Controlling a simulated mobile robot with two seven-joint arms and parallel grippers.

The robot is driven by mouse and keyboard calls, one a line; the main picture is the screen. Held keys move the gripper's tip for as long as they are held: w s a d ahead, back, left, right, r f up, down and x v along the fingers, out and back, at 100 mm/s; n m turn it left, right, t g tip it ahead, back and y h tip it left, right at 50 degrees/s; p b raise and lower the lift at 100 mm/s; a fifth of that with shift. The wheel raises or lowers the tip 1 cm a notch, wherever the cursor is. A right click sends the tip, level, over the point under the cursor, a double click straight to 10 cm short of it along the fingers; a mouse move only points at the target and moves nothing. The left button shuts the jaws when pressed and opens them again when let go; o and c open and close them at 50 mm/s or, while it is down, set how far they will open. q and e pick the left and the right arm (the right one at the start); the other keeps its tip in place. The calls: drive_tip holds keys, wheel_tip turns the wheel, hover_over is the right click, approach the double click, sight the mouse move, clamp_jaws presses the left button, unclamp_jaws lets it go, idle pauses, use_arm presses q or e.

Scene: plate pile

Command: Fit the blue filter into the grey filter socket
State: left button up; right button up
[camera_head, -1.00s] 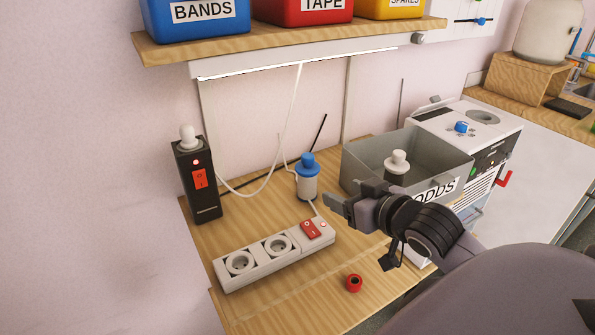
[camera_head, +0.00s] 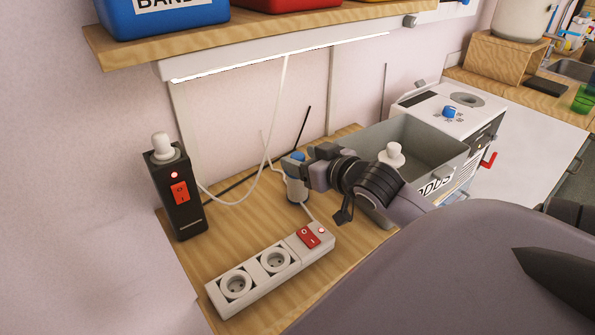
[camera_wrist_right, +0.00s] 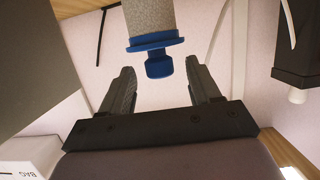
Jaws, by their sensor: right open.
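The blue filter (camera_head: 295,188), a pale speckled cylinder with a blue cap, stands upright on the wooden bench. My right gripper (camera_head: 299,170) is at its cap and partly hides it. In the right wrist view the filter's blue knob (camera_wrist_right: 158,64) lies between and just beyond the open fingertips (camera_wrist_right: 160,80), with a gap on both sides. A grey round opening (camera_head: 467,100) sits on top of the white machine; I cannot tell for sure that it is the grey filter socket. My left gripper is not in view.
A white power strip (camera_head: 258,274) lies in front of the filter. A black box (camera_head: 186,215) with a red switch and white knob stands left. A grey ODDS bin (camera_head: 447,170) holds a white-knobbed part (camera_head: 392,155). A shelf (camera_head: 120,55) hangs above. Cables run behind the filter.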

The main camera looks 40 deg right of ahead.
drive_tip(key=shift+x, duration=1.15)
drive_tip(key=shift+c, duration=0.3)
clamp_jaws()
